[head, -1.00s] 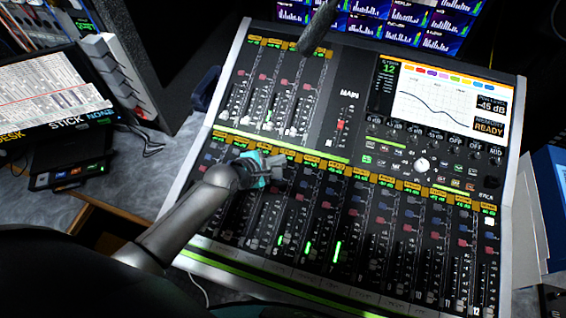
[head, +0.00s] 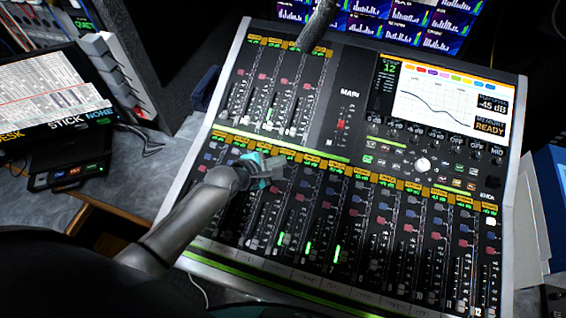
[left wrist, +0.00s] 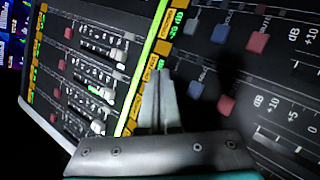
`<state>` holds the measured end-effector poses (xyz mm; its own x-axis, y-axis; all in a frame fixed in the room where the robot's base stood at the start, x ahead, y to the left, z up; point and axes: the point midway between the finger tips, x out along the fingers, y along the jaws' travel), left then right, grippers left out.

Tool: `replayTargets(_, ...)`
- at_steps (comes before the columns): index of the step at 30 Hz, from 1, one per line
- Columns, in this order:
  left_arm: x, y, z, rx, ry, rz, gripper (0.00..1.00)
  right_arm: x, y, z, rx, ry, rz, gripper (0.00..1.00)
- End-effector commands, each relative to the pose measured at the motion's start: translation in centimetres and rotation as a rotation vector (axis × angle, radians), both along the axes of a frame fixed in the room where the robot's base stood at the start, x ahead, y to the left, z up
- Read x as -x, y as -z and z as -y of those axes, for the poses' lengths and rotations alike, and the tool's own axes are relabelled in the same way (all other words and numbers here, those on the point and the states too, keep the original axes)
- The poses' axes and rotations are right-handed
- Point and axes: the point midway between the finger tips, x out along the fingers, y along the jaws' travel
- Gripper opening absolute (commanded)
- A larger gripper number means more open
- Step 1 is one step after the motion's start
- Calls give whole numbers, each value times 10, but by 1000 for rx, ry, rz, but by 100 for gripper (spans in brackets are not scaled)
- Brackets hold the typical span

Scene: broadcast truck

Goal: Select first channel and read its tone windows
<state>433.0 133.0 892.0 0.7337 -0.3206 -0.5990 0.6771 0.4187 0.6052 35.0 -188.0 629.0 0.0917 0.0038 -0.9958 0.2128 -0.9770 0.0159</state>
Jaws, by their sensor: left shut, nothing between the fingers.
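The mixing console (head: 345,150) fills the middle of the head view, with channel strips, orange and green labels, red and blue buttons, and faders. Its display (head: 440,95) shows a dark curve, a green 12 at its left, and "-45 dB" and "READY" at its right. My left gripper (head: 275,168) is over the upper left of the lower channel row. It hides some labels and buttons there. In the left wrist view, its fingers (left wrist: 165,95) are together and empty, in front of the labels beside the green strip (left wrist: 150,60). Contact cannot be told. My right gripper is not in view.
A dark grey rod-like object (head: 318,25) hangs over the console's top edge. Meter screens (head: 400,20) stand behind. A monitor (head: 45,100) and a small black box (head: 70,175) are at the left. A blue object (head: 550,195) is beside the console's right edge.

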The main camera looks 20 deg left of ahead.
Motion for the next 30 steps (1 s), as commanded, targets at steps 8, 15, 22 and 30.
replayTargets(8,-1,4,0,1,-1,1,0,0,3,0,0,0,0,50)
replayTargets(15,-1,5,0,0,0,0,0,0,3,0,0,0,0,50)
replayTargets(22,-1,5,0,-1,-1,0,0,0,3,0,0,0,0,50)
replayTargets(30,1,-6,0,1,-1,-2,0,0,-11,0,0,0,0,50)
